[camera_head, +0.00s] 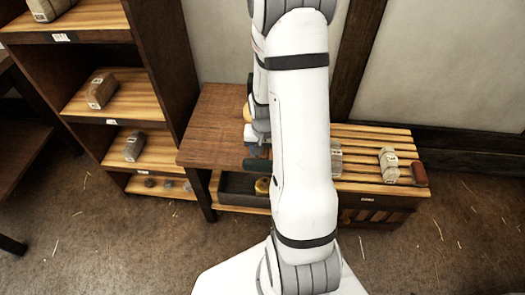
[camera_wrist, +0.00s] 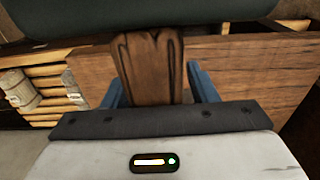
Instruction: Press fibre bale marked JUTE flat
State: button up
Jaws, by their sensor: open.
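My gripper (camera_wrist: 154,77) is open in the wrist view, its blue fingers to either side of a brown wooden piece (camera_wrist: 148,62). I cannot tell whether they touch it. A dark green padded piece (camera_wrist: 140,18) crosses the top of that view; a dark green end (camera_head: 257,164) also shows beside my arm in the head view. A pale, labelled bale (camera_head: 389,165) sits on the slatted bench at right. Other labelled bales are on the shelves: a grey one (camera_head: 134,146), a brown one (camera_head: 101,90) and a pale one (camera_head: 50,8). No JUTE mark is readable.
My arm hides the middle of the bench. A dark red object (camera_head: 419,174) lies at the right end of the slatted bench (camera_head: 368,137). A brown wooden tabletop (camera_head: 215,125) adjoins it at left. A dark tray (camera_head: 238,187) sits below. The floor in front is clear except for straw.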

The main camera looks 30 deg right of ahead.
jog(key=shift+s+a+r+p, duration=0.1)
jog(key=shift+r+p, duration=0.15)
jog(key=shift+r, duration=1.7)
jog(key=shift+s+a+r+p, duration=0.1)
jog(key=shift+r+p, duration=0.1)
jog(key=shift+r, duration=1.75)
